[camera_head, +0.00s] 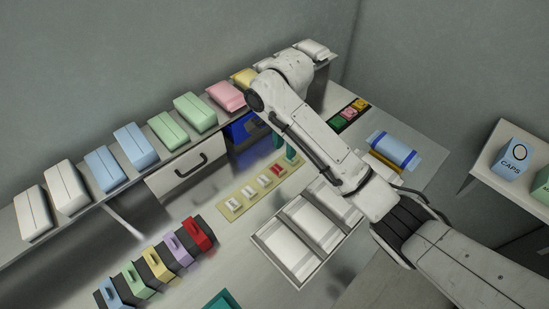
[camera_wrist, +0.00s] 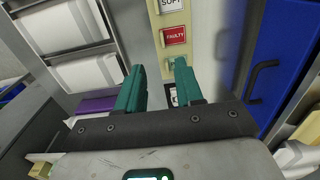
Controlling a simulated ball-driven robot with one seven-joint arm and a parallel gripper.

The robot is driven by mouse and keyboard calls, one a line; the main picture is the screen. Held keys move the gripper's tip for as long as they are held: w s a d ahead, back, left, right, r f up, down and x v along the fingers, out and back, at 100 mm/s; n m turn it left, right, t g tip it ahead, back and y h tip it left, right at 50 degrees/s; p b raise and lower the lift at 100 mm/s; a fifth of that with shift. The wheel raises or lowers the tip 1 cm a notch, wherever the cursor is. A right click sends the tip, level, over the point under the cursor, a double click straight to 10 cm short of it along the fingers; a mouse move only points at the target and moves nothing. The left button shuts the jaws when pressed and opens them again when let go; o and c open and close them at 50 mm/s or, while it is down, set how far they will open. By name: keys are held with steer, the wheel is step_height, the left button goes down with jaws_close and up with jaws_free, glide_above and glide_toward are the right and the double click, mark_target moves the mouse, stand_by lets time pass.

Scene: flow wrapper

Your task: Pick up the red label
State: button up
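The red label (camera_wrist: 174,36) reads FAULTY and sits on a cream strip (camera_wrist: 161,10) with other labels, ahead of my fingertips in the wrist view. In the head view the red label (camera_head: 278,169) is at the far right end of the visible strip (camera_head: 233,213), close to my gripper (camera_head: 285,149). My gripper (camera_wrist: 157,70) has two teal fingers standing apart with nothing between them. The fingers point toward the strip and do not touch the red label. Part of the strip's end is hidden behind my gripper.
A metal tray with compartments (camera_head: 282,272) lies right of the strip. A rack of coloured blocks (camera_head: 155,263) is at front left.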

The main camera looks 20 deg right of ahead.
glide_above(283, 174)
steer(key=f, duration=0.5)
steer(key=shift+w+d+f, duration=0.1)
steer(key=shift+w, duration=0.15)
steer(key=shift+s+f+p, duration=0.2)
steer(key=shift+f+p, duration=0.25)
steer(key=shift+f, duration=2.3)
steer(key=shift+c, duration=0.5)
jaws_close()
